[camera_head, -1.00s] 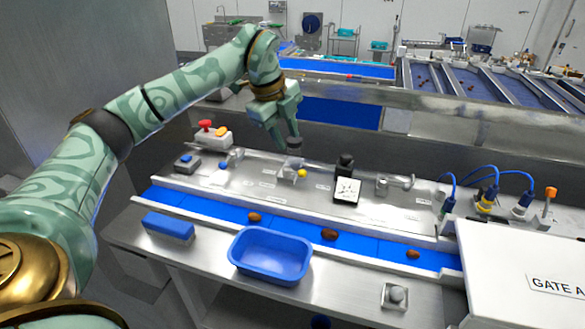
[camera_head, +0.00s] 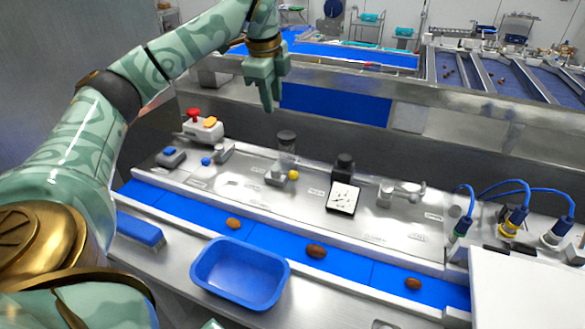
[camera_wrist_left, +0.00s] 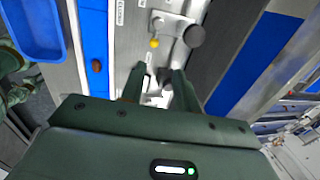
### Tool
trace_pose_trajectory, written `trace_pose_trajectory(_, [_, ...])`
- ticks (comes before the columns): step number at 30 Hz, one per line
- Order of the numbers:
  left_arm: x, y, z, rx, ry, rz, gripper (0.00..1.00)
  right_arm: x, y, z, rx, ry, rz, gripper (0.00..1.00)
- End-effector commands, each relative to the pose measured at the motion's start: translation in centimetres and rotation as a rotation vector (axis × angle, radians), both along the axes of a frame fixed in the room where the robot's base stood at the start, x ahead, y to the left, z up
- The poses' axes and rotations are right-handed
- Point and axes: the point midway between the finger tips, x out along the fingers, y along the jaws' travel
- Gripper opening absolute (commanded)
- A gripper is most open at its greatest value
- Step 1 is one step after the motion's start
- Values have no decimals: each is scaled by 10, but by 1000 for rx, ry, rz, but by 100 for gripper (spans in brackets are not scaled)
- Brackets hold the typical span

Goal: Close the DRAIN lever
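Several small levers stand on the metal panel behind the belt; their labels are too small to read, so I cannot tell which is DRAIN. One has a yellow ball (camera_head: 293,175) beside a clear cylinder with a dark cap (camera_head: 287,137); the yellow ball also shows in the left wrist view (camera_wrist_left: 154,43). Another has a blue knob (camera_head: 206,161) further left. A metal valve handle (camera_head: 408,190) is at the right. My left gripper (camera_head: 268,104) is above and behind the panel, touching nothing. Its fingers (camera_wrist_left: 160,82) are apart and empty. My right gripper is out of view.
A blue tub (camera_head: 240,307) stands in front of the blue belt (camera_head: 275,240), which carries brown dates. A red-and-yellow button box (camera_head: 203,128) is at the panel's left. Cabled connectors (camera_head: 513,222) crowd the right.

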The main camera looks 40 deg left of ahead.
Motion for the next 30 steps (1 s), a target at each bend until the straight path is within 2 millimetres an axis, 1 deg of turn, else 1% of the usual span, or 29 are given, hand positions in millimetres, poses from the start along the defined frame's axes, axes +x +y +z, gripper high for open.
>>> trace_pose_trajectory(1, [0, 0, -13, 0, 0, 0, 31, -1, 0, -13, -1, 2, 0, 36])
trace_pose_trajectory(5, [0, 0, -31, 0, 1, -1, 31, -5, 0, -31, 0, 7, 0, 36])
trace_pose_trajectory(9, [1, 0, -51, 0, 2, -1, 31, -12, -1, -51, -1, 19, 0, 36])
trace_pose_trajectory(13, [1, 0, -66, 0, 4, -1, 31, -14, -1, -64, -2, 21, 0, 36])
trace_pose_trajectory(17, [2, 0, -75, 0, 5, -2, 31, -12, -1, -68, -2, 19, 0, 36])
trace_pose_trajectory(20, [4, 1, -88, 0, 7, -3, 31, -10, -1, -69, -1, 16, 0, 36])
trace_pose_trajectory(23, [8, 2, -109, -1, 10, -3, 31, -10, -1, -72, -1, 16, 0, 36])
trace_pose_trajectory(30, [19, 5, -170, 0, 9, -3, 31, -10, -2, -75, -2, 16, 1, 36])
